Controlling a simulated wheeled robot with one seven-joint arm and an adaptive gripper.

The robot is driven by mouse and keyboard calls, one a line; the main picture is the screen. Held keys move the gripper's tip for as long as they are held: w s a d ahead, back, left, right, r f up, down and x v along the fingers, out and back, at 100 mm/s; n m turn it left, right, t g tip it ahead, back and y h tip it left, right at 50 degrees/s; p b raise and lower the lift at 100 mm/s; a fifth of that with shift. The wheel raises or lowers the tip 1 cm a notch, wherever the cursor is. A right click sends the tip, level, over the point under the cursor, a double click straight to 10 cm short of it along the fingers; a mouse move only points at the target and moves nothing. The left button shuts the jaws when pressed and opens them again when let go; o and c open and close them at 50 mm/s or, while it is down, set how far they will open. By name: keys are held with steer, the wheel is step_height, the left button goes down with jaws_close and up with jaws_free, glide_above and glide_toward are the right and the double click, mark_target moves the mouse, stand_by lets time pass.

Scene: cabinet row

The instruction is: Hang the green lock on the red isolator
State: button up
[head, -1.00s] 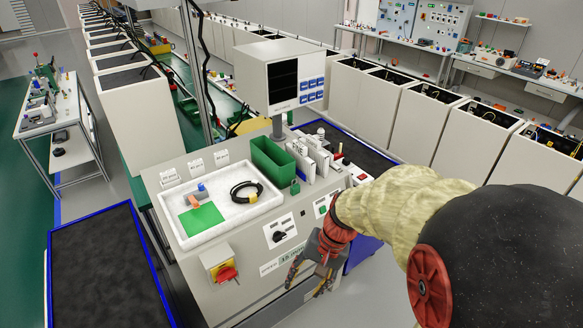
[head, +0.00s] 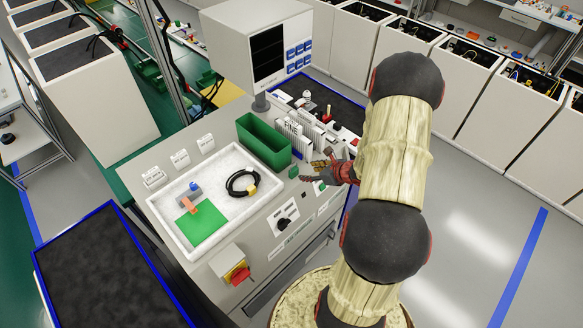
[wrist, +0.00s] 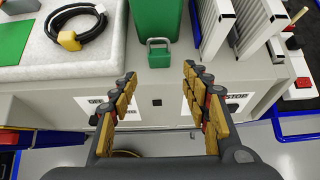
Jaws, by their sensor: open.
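The small green lock (head: 293,171) stands near the front edge of the console top, in front of the green bin. In the wrist view the lock (wrist: 158,56) shows its grey shackle up, just beyond and between the fingertips. My gripper (wrist: 159,75) is open and empty, with the lock apart from both fingers. In the head view my gripper (head: 312,171) is just right of the lock. The red isolator (head: 238,273) is a red knob on a yellow plate, on a box at the console's front left. It is not in the wrist view.
A green bin (head: 264,142) stands behind the lock. White upright plates (head: 302,137) stand close to its right. A white tray (head: 238,229) holds a black cable coil (head: 243,183) and a green card. A black dial (head: 283,223) is on the front panel.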

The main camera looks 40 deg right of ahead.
mark_target(296, 171)
steer(key=b+x, duration=0.4)
steer(key=x, duration=0.4)
steer(key=shift+w+a+f, duration=0.1)
steer(key=shift+w+f, duration=0.05)
steer(key=shift+f, duration=0.05)
steer(key=shift+w+f+b, duration=0.45)
steer(key=shift+w+b, duration=0.2)
steer(key=shift+b, duration=0.05)
steer(key=c, duration=0.8)
steer(key=shift+r, duration=0.15)
steer(key=shift+c, duration=0.2)
step_height(296, 171, up, 10)
steer(key=p, duration=0.6)
